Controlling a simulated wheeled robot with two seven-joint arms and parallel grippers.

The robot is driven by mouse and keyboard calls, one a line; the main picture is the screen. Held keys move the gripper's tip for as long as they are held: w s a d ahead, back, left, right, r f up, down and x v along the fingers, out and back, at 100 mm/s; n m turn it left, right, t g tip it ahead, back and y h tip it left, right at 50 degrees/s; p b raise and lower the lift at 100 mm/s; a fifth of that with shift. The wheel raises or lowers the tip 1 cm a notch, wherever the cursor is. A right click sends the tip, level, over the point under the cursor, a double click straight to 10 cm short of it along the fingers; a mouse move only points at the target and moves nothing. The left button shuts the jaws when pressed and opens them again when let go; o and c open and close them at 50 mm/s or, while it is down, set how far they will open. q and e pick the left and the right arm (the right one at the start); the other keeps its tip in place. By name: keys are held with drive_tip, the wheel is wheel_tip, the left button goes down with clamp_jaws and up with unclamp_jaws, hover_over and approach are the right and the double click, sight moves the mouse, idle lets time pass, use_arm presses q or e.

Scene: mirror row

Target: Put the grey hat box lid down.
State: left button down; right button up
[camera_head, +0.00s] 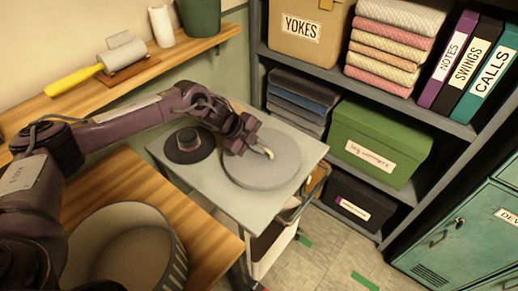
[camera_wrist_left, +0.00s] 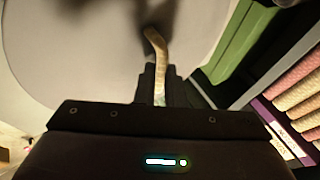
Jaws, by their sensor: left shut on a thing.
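The grey hat box lid (camera_head: 255,177) is a round, flat disc over the right part of the pale cart top (camera_head: 228,207). My left gripper (camera_head: 261,150) is above the lid, shut on its tan, curved handle. In the left wrist view, the handle (camera_wrist_left: 157,48) rises between the fingers (camera_wrist_left: 157,82), with the pale lid (camera_wrist_left: 80,60) behind them. The lid looks level and low over the cart top. I cannot tell whether it touches. My right gripper is not in view.
A dark, wide-brimmed hat (camera_head: 188,155) lies on the cart left of the lid. An open, round striped box (camera_head: 177,262) stands on the wooden table. Shelves with a green box (camera_head: 375,140) stand behind the cart. The cart's front left corner is bare.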

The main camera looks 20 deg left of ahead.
use_arm(q)
wheel_tip(320, 180, down, 2)
drive_tip(key=shift+f, duration=0.1)
drive_tip(key=shift+f, duration=0.15)
drive_tip(key=c, duration=1.5)
unclamp_jaws()
drive_tip(key=b+v, duration=0.2)
drive_tip(key=v, duration=1)
drive_tip(key=shift+s, duration=0.15)
